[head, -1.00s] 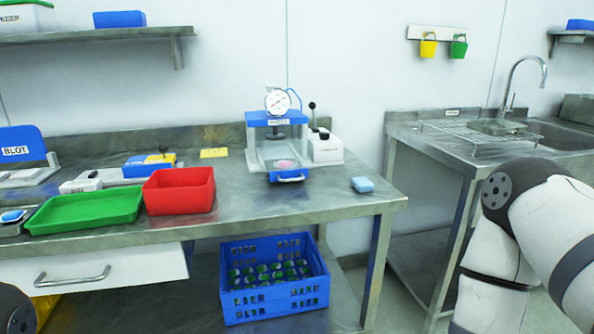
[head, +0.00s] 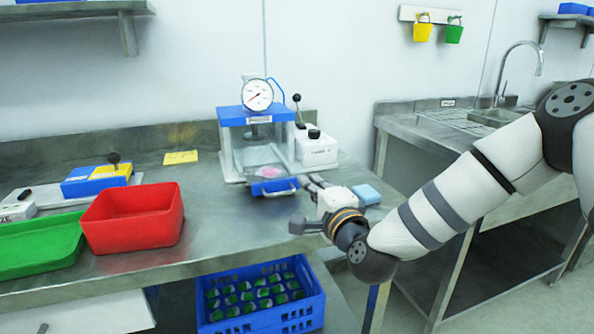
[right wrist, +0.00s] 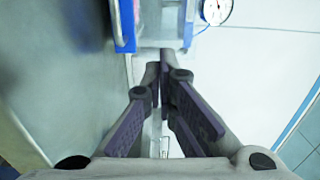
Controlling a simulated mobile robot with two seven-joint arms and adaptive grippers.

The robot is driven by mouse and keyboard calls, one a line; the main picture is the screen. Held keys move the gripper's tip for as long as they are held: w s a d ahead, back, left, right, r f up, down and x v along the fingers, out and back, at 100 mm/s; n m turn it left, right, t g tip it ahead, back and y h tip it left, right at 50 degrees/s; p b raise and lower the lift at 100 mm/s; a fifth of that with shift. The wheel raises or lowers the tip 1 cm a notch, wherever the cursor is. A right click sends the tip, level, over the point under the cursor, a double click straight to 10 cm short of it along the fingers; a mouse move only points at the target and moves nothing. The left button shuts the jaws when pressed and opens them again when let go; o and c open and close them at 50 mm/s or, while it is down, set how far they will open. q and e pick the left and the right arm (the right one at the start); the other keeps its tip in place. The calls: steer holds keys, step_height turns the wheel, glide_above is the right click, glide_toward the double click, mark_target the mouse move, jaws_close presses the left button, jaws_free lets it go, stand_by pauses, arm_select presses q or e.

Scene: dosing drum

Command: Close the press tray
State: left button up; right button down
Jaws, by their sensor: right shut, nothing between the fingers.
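The press (head: 258,125) stands on the steel bench with a blue top, clear walls and a dial gauge. Its tray (head: 274,187) has a blue front with a pale handle and shows low at the front of the press, sticking out a little. A pinkish disc (head: 266,172) lies behind that front. My right gripper (head: 311,181) is shut and empty, just right of the tray handle; I cannot tell if it touches. In the right wrist view its fingertips (right wrist: 162,66) are together, with the blue tray front (right wrist: 124,25) up and left of them. My left gripper is out of view.
A light blue sponge-like block (head: 366,194) lies right of my gripper. A white box with a lever (head: 316,148) adjoins the press. A red bin (head: 133,218) and green tray (head: 38,246) stand left. Bare bench (head: 225,225) lies between bin and press.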

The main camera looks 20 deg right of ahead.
mark_target(294, 165)
steer(key=w, duration=0.6)
steer(key=shift+w+a+f+b, duration=0.1)
steer(key=shift+w+a+b, duration=0.05)
steer(key=shift+w+b, duration=0.15)
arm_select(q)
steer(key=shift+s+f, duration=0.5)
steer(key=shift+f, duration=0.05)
arm_select(e)
steer(key=shift+w, duration=0.65)
